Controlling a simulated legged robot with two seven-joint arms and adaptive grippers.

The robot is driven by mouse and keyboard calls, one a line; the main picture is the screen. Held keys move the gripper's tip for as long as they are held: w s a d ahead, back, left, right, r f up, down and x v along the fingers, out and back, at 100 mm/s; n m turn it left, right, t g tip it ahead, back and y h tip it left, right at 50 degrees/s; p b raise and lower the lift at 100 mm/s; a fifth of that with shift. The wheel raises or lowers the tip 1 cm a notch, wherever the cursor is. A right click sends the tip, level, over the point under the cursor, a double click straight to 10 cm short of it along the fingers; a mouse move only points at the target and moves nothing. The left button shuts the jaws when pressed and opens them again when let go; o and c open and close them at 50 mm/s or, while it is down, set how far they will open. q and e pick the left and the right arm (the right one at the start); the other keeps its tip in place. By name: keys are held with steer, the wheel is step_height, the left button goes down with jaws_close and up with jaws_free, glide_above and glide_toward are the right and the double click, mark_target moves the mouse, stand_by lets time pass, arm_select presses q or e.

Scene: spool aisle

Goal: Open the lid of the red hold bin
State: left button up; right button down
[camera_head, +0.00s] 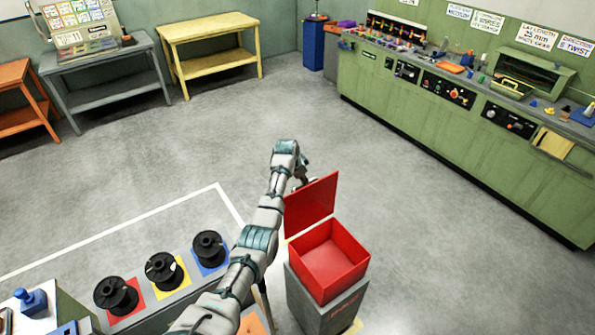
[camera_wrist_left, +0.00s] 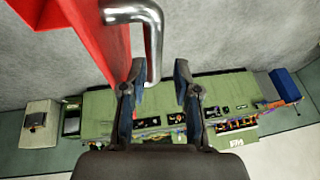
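The red hold bin (camera_head: 352,258) stands on the floor in the head view, a red box set in a grey body with lettering on its front. Its red lid (camera_head: 313,204) stands raised along the far left edge, and the empty inside shows. In the left wrist view, the lid (camera_wrist_left: 95,35) fills the upper left, with a bent metal handle (camera_wrist_left: 156,35) on it. My left gripper (camera_head: 306,183) is behind the lid's upper edge. In the wrist view, its fingers (camera_wrist_left: 158,68) are apart, with the handle's lower end close to the left finger; contact is unclear. My right gripper is not in view.
Black spools (camera_head: 162,270) sit on coloured squares on a bench at lower left. A green counter (camera_head: 455,125) with tools runs along the right. Yellow (camera_head: 215,65) and grey (camera_head: 108,88) tables stand at the back left. The floor between is clear.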

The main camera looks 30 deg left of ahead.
arm_select(q)
steer(key=s+r, duration=0.1)
steer(key=a+r, duration=0.1)
steer(key=r, duration=0.1)
steer(key=s+a+r, duration=0.1)
steer(key=r, duration=0.1)
steer(key=shift+s+r, duration=0.2)
steer(key=shift+s, duration=0.1)
steer(key=shift+d+r, duration=0.2)
steer(key=shift+d, duration=0.45)
steer(key=shift+a, duration=0.1)
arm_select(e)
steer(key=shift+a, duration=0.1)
